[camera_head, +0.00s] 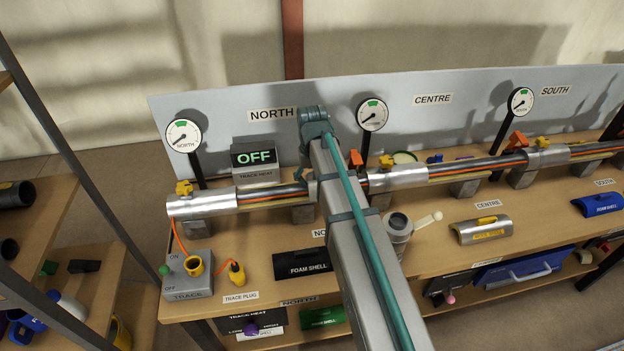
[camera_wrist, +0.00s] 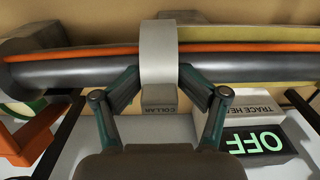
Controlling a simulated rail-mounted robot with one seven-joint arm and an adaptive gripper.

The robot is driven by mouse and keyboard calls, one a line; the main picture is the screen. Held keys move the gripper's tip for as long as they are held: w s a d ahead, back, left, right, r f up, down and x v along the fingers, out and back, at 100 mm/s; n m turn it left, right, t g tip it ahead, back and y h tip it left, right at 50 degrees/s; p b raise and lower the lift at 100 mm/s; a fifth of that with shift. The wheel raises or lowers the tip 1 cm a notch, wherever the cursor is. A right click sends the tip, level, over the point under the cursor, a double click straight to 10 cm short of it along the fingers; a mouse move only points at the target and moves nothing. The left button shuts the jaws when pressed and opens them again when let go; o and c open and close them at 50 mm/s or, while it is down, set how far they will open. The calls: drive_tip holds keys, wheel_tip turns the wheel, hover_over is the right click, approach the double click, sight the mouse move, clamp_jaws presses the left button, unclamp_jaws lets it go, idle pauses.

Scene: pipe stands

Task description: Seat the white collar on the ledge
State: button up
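In the wrist view the white collar (camera_wrist: 158,50) is a broad pale band across the grey pipe (camera_wrist: 75,74) and its orange and yellow lines. My gripper (camera_wrist: 159,71) has one fingertip at each side edge of the collar, and both appear to touch it. A small grey block marked COLLAR (camera_wrist: 160,102) shows just below the collar in the picture, between the fingers; I cannot tell whether they touch. It looks like the ledge.
The OFF trace heat display (camera_head: 254,157) stands behind the pipe, left of my arm. Orange clamps (camera_head: 355,159) and gauges (camera_head: 372,115) rise close to its right. A black foam shell (camera_head: 302,265) lies on the bench (camera_head: 440,262) in front.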

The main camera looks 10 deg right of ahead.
drive_tip(key=shift+w+r, duration=0.1)
drive_tip(key=shift+r, duration=0.15)
drive_tip(key=shift+w+r, duration=0.1)
drive_tip(key=shift+r, duration=0.5)
wheel_tip(320, 180, up, 11)
drive_tip(key=shift+f, duration=0.15)
